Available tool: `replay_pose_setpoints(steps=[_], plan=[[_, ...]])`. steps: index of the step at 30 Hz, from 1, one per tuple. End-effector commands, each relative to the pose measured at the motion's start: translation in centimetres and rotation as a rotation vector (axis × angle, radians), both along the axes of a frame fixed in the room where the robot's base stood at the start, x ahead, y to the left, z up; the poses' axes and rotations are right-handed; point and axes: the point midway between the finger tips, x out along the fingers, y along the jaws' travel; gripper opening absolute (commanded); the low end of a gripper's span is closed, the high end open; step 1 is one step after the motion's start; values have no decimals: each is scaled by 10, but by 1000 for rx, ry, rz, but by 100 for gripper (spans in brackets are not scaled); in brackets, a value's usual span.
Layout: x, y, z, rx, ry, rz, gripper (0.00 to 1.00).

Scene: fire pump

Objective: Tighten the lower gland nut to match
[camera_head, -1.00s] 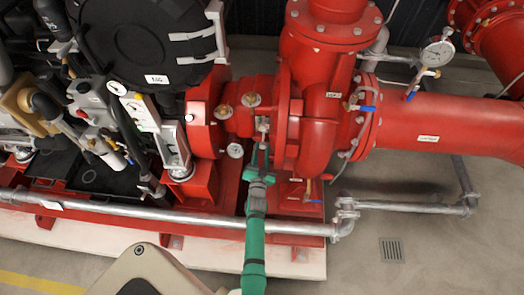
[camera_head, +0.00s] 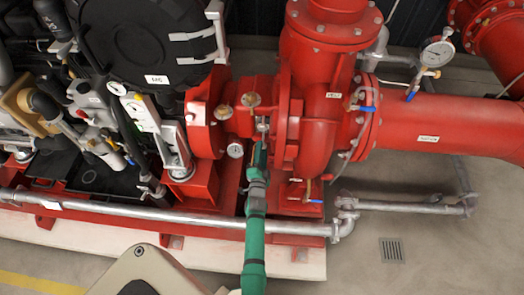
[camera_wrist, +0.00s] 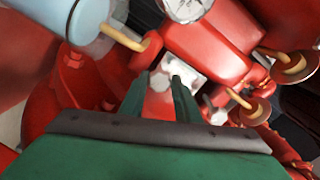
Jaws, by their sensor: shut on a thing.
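My gripper (camera_head: 262,142), at the end of my green arm, reaches the red pump's shaft housing in the head view. In the wrist view its two green fingers (camera_wrist: 164,85) stand on either side of a small pale metal nut (camera_wrist: 160,82), which I take for the lower gland nut. The fingers hide part of it, and its exact angle is hard to read. A bright metal piece (camera_head: 263,125) shows just above the fingertips in the head view. Another small silver fitting (camera_wrist: 216,113) lies to the right of the fingers in the wrist view.
Brass cups (camera_head: 251,99) sit on the housing just above my gripper. A small gauge (camera_head: 235,150) is close on its left and shows in the wrist view (camera_wrist: 185,8). The red pump casing (camera_head: 318,130) is on the right.

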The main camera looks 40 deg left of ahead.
Motion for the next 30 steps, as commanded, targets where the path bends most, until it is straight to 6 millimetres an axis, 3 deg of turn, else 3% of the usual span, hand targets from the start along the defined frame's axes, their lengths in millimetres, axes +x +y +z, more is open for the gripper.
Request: replay_pose_setpoints(steps=[16,17,19,30], plan=[[1,-2,1,24,12,-3,7],[1,-2,1,24,12,-3,32],[1,-2,1,24,12,-3,48],[-2,-3,0,23,13,-2,48]])
